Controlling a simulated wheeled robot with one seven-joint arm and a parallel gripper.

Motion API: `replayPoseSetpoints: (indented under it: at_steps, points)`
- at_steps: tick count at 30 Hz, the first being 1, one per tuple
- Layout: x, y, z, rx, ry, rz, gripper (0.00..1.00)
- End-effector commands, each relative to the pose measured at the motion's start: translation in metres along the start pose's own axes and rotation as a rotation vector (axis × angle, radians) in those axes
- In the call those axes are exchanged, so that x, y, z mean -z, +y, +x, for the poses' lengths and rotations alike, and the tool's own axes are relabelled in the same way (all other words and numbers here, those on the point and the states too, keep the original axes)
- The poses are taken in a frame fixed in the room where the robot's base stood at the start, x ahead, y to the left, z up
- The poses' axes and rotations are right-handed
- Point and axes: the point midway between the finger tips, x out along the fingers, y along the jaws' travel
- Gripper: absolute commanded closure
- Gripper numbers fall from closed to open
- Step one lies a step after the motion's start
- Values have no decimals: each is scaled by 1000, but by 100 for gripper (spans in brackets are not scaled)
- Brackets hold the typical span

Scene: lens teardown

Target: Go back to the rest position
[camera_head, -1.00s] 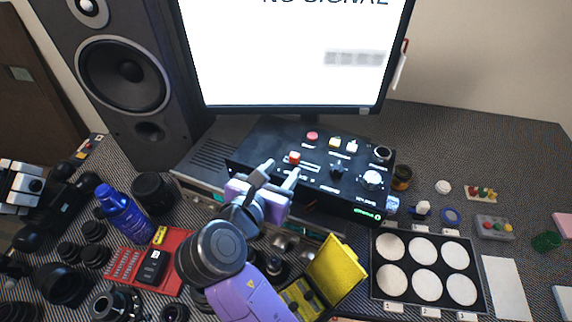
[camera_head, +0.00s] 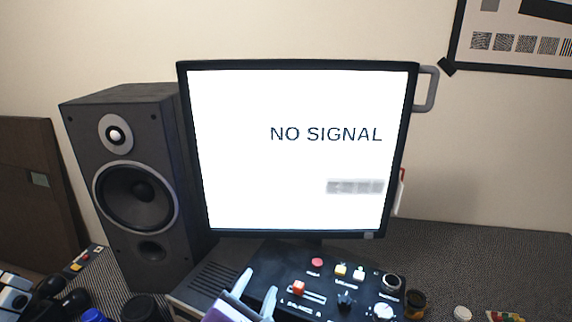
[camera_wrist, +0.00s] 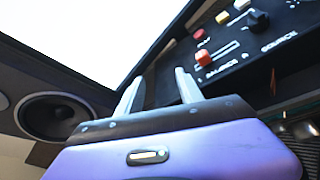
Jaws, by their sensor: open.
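My gripper (camera_head: 257,296) shows at the bottom of the head view, in front of the black control box (camera_head: 330,283). Its two pale fingers are apart with nothing between them. In the wrist view my gripper (camera_wrist: 158,92) is also open and empty. The control box (camera_wrist: 250,55) lies beyond and to the right of the fingers there, with its red, white and yellow buttons and an orange-red slider knob. I cannot tell whether the fingers touch the box. The rest of my arm is cut off by the lower edge of the head view.
A monitor (camera_head: 300,110) reading NO SIGNAL stands behind the box. A dark speaker (camera_head: 135,185) stands at its left. A blue bottle cap (camera_head: 93,315) and small parts (camera_head: 505,316) show at the bottom edge. The table at right (camera_head: 480,250) looks clear.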

Motion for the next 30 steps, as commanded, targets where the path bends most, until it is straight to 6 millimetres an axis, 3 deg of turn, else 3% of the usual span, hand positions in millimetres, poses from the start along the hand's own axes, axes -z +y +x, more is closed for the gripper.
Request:
replayPoseSetpoints:
  at_steps: [3,8,18,30]
  points:
    - [10,14,-8,-134,51,229,56]
    - [23,7,-20,-266,160,547,56]
    - [33,-62,-62,-366,419,1171,56]
    - [12,-156,-129,-321,605,1777,56]
